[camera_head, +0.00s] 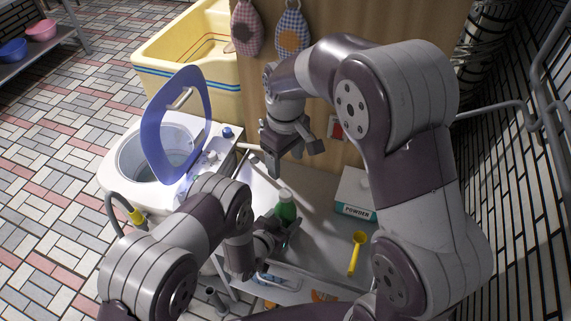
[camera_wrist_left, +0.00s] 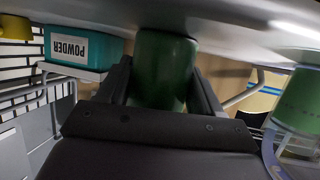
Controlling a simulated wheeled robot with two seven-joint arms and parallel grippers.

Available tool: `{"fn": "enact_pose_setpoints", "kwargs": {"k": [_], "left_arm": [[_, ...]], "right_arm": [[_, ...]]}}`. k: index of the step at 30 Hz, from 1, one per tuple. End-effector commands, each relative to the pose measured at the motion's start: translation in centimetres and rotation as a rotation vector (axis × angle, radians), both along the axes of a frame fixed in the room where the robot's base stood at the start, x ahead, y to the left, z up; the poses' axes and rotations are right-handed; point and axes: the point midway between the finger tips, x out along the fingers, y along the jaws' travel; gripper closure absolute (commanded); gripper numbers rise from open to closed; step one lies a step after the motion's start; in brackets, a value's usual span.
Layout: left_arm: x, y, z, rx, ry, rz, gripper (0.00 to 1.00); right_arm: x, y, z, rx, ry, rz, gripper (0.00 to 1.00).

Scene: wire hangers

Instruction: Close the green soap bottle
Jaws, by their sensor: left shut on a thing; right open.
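The green soap bottle (camera_head: 286,210) stands on the grey shelf top in the middle of the head view. Its upper end looks paler green, but whether a cap sits on it is too small to tell. My left gripper (camera_head: 277,233) is shut around the bottle from the near side. In the left wrist view the green bottle (camera_wrist_left: 164,68) is between the two dark fingers. My right gripper (camera_head: 297,162) is open and empty, pointing down above the back of the shelf, apart from the bottle.
A white and teal powder box (camera_head: 353,193) and a yellow scoop (camera_head: 356,253) lie right of the bottle. A washing machine with a raised blue lid (camera_head: 178,125) stands left. A wooden panel (camera_head: 360,75) with hanging mitts is behind. A green cylinder (camera_wrist_left: 300,100) shows right in the wrist view.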

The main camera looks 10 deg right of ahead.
Motion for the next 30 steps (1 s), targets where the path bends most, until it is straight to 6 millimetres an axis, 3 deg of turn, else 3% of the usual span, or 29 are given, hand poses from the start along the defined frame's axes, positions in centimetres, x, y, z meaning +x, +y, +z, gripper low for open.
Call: {"fn": "enact_pose_setpoints", "kwargs": {"k": [5,6,9,20,30], "left_arm": [[0.0,0.0,0.0,0.0,0.0,0.0,1.0],[0.0,0.0,0.0,0.0,0.0,0.0,0.31],[0.0,0.0,0.0,0.0,0.0,0.0,0.05],[-0.4,0.4,0.2,0.001,0.0,0.001,0.05],[-5.1,5.2,3.0,0.001,0.002,0.003,0.05]], "right_arm": [[0.0,0.0,0.0,0.0,0.0,0.0,0.33],[0.0,0.0,0.0,0.0,0.0,0.0,0.33],[0.0,0.0,0.0,0.0,0.0,0.0,0.33],[0.0,0.0,0.0,0.0,0.0,0.0,0.33],[0.0,0.0,0.1,0.0,0.0,0.0,0.33]]}}
